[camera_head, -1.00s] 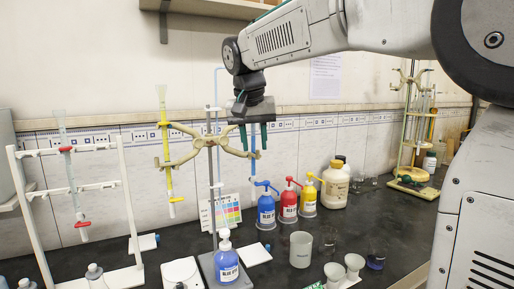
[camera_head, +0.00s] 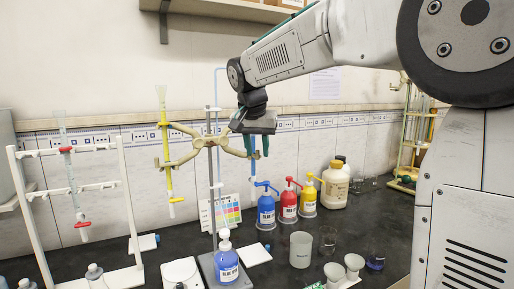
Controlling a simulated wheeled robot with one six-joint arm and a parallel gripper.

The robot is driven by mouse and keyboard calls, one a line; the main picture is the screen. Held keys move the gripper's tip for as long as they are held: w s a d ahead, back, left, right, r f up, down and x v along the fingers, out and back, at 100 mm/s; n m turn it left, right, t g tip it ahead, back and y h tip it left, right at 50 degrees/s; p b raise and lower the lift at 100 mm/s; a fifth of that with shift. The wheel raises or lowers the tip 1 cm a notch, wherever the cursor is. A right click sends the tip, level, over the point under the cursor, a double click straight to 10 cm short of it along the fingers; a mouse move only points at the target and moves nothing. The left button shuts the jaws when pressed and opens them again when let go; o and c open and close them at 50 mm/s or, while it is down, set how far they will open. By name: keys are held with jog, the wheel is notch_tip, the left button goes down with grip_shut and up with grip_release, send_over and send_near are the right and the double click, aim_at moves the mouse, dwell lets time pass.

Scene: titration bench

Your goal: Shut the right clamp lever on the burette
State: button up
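A tan double burette clamp (camera_head: 188,158) is fixed to the metal stand rod (camera_head: 208,120). Its left arm holds a yellow burette (camera_head: 168,180). Its right arm (camera_head: 238,152) reaches the blue burette (camera_head: 252,172), which hangs upright. My gripper (camera_head: 256,153) points down over this right clamp end. The right lever is too small and too covered by the fingers to make out, and I cannot tell whether a finger touches the clamp.
Blue, red and yellow pump bottles (camera_head: 289,203) stand to the right below my gripper. A blue-labelled bottle (camera_head: 227,263) stands at the stand's base. A white rack (camera_head: 130,205) with a burette is at left. Beakers (camera_head: 301,250) stand in front on the dark bench.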

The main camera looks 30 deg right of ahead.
grip_shut()
jog(key=w+d+n+y, duration=0.4)
jog(key=d+n+y, duration=0.1)
jog(key=n, duration=1)
jog(key=shift+y, duration=0.3)
dwell(0.3)
jog(key=shift+d, duration=0.1)
dwell(0.4)
